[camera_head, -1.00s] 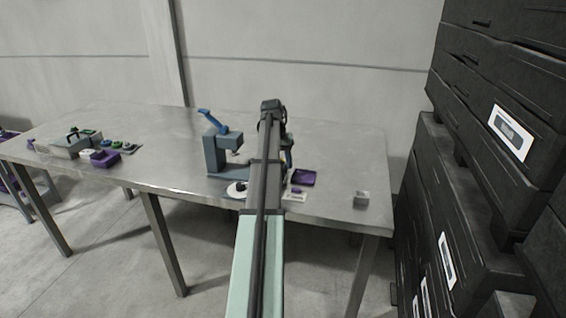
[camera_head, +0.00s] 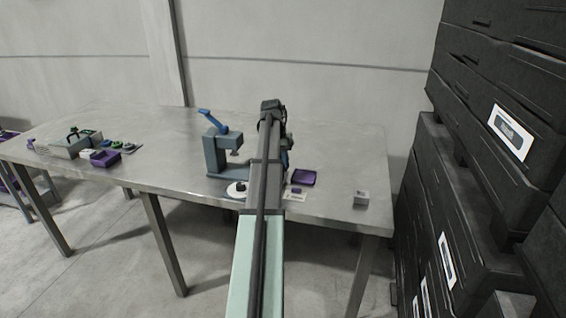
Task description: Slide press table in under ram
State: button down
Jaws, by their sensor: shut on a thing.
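The press (camera_head: 214,155) is a blue-grey C-shaped frame with a blue lever (camera_head: 212,120) on top, standing left of my arm. Its ram (camera_head: 235,151) hangs below the head, over the base (camera_head: 228,178). The press table is not clearly visible; my arm covers the right end of the base. My gripper (camera_head: 288,162) is right of the press, mostly hidden behind my forearm, with only a dark edge showing. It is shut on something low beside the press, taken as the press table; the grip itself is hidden.
A white disc with a dark knob (camera_head: 238,188) lies before the press. Right of my arm are a purple tray (camera_head: 304,177), a small card with a purple piece (camera_head: 296,192) and a grey block (camera_head: 361,198). Dark stacked crates (camera_head: 470,200) stand at right.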

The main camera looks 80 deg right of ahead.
jog(key=shift+w, duration=0.1)
jog(key=w, duration=0.7)
jog(key=shift+w, duration=0.25)
jog(key=c, duration=1.2)
grip_release()
jog(key=shift+o, duration=0.2)
notch_tip(320, 180, up, 14)
jog(key=w, duration=0.2)
jog(key=shift+w+f, duration=0.2)
jog(key=shift+w, duration=0.1)
